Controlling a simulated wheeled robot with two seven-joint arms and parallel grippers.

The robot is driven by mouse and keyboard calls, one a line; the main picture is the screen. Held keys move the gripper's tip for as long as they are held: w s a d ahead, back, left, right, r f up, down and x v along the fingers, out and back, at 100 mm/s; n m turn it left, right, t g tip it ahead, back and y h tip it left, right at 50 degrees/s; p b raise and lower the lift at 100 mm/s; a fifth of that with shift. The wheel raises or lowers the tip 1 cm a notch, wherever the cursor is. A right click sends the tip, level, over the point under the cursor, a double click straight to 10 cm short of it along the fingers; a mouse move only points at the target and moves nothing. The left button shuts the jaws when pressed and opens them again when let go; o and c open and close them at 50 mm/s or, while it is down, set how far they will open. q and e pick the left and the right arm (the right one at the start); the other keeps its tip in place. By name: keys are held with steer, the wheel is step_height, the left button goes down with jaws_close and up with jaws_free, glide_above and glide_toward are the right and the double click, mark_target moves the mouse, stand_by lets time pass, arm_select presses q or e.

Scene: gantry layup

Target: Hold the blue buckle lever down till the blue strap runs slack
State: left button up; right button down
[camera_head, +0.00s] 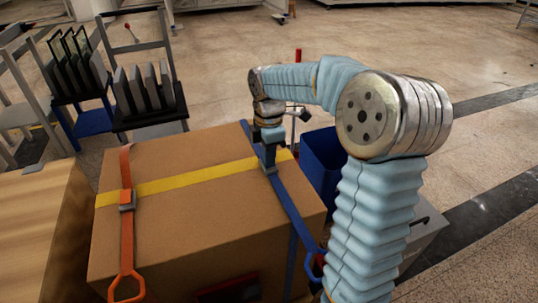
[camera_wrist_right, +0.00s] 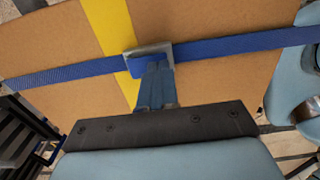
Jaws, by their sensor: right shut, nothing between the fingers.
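A blue strap (camera_head: 290,208) runs over the right part of a large cardboard box (camera_head: 185,215). Its buckle (camera_wrist_right: 163,48) has a grey metal frame and a blue lever (camera_wrist_right: 150,63). My right gripper (camera_head: 269,165) points down at the buckle from above, its fingers shut with nothing between them. In the wrist view the fingertips (camera_wrist_right: 155,68) are at the blue lever and overlap it; whether they press it cannot be told. The strap looks straight and flat on both sides of the buckle. My left gripper is not in view.
An orange strap (camera_head: 126,165) with its own buckle (camera_head: 127,200) crosses the box's left side. Yellow tape (camera_head: 190,180) runs across the top. A blue bin (camera_head: 322,160) stands behind the box on the right, racks (camera_head: 148,95) at the back left.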

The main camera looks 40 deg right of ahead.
steer(key=shift+s+f+t+b, duration=0.15)
steer(key=shift+f+t+b, duration=0.35)
steer(key=shift+b, duration=0.55)
steer(key=shift+r+p, duration=0.15)
steer(key=shift+p, duration=0.15)
steer(key=shift+r, duration=0.1)
steer(key=shift+r+p, duration=0.7)
steer(key=shift+p, duration=0.05)
